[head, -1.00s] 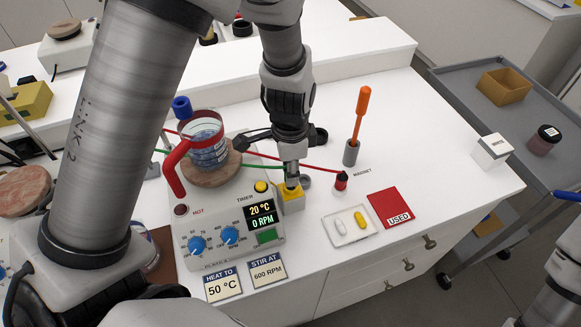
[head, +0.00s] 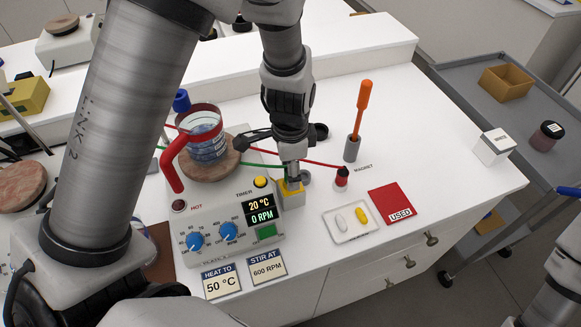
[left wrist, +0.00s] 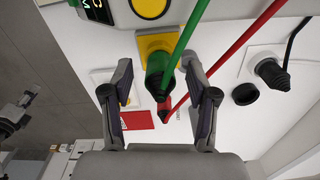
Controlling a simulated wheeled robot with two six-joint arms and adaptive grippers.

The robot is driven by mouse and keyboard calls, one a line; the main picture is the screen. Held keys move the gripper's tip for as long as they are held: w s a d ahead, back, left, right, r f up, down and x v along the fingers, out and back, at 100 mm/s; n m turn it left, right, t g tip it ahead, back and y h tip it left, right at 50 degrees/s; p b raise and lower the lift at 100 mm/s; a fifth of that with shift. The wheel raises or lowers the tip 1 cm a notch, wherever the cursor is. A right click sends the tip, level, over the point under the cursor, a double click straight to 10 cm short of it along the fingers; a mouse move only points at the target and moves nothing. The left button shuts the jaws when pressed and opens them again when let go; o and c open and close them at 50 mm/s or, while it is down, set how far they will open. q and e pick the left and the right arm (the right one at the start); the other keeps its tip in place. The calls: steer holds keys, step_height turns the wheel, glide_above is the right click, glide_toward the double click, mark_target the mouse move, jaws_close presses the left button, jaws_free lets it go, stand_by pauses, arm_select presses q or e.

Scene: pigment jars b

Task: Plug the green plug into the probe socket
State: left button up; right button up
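In the head view my left gripper (head: 291,180) is low over the yellow block (head: 293,199) and hides the plug. In the left wrist view its fingers (left wrist: 159,100) are spread either side of the plug with gaps. My right arm is at the head view's lower right; a small grey shape (left wrist: 18,115) in the left wrist view may be its gripper.
The hotplate (head: 205,255) carries a beaker (head: 207,148) with a red handle. A red plug (head: 341,177) stands by the MAGNET label. A black plug (left wrist: 272,74) is nearby.

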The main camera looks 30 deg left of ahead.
arm_select(q)
step_height(320, 180, up, 12)
stand_by(0.4)
